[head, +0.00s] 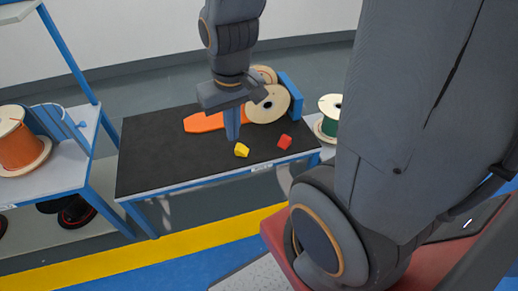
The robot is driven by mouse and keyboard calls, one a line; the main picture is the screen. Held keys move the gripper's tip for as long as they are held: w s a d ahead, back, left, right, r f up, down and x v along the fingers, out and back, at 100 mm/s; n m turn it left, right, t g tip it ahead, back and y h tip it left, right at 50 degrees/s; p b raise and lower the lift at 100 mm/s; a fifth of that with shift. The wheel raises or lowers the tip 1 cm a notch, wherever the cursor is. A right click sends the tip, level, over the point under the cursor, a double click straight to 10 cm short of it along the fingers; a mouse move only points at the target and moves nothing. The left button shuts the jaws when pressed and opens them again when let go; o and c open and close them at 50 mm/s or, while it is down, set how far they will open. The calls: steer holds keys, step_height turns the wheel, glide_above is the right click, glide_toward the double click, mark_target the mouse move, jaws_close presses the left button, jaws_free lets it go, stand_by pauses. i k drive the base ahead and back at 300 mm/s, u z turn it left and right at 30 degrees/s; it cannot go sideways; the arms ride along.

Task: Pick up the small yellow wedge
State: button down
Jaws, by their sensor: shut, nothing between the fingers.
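The small yellow wedge (241,150) lies on the black mat of the low table, near its front edge. My gripper (232,136) points down with its fingers shut and empty. In the picture its fingertips are just above and to the left of the wedge. I cannot tell whether they touch it or how high they are.
A red block (284,142) lies right of the wedge on the black-topped table (150,155). An orange flat piece (203,122) and a wooden spool (268,104) lie behind. An orange-wound spool (20,147) stands on the left shelf, a green one (329,121) at right. The mat's left is clear.

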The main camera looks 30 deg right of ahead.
mark_target(241, 150)
steer(key=z, duration=0.45)
steer(key=i, duration=1)
steer(key=z, duration=3.05)
steer(key=k, duration=1.3)
steer(key=u, duration=1.55)
